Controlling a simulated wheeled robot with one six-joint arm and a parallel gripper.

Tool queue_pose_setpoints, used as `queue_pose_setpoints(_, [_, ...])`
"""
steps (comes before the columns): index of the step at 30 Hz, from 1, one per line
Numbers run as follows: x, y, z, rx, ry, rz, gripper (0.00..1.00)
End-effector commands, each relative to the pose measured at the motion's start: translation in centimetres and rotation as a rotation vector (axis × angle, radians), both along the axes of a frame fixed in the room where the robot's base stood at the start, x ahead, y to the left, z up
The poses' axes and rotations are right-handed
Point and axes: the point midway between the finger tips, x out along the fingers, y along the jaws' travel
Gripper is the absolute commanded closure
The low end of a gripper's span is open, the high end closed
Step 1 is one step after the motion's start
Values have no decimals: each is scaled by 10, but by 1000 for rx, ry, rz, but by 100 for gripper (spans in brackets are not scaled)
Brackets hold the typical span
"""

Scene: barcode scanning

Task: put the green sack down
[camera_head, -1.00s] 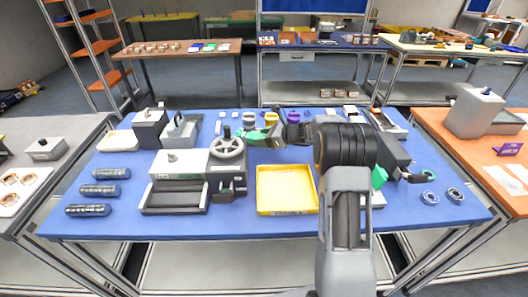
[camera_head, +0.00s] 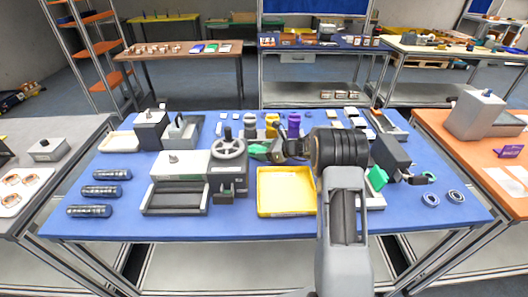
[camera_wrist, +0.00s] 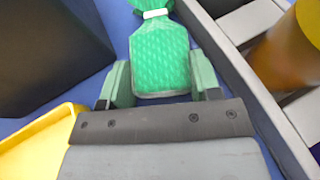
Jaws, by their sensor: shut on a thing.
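The green sack (camera_wrist: 160,58), with a pale tie around its neck, is between the two fingers of my gripper (camera_wrist: 161,82) in the wrist view. The fingers are closed on its sides. In the head view my gripper (camera_head: 268,150) is over the blue table, just right of the handwheel machine and behind the yellow tray. The sack is small and partly hidden there by the gripper. I cannot tell whether its base touches the table.
The yellow tray (camera_head: 287,208) lies in front of the gripper. The handwheel machine (camera_head: 180,165) is left. Purple (camera_head: 293,122) and yellow (camera_head: 271,122) cylinders stand behind. A dark box (camera_head: 391,153) is right.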

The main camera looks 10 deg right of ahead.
Motion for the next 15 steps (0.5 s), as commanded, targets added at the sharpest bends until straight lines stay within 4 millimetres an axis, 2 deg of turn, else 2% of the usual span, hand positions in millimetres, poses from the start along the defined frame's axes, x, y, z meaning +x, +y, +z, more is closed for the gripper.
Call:
queue_pose_setpoints(1, [0,0,-1,0,0,0,41])
queue_pose_setpoints(9, [0,0,-1,0,0,0,17])
queue_pose_setpoints(15, [0,0,0,0,0,0,17])
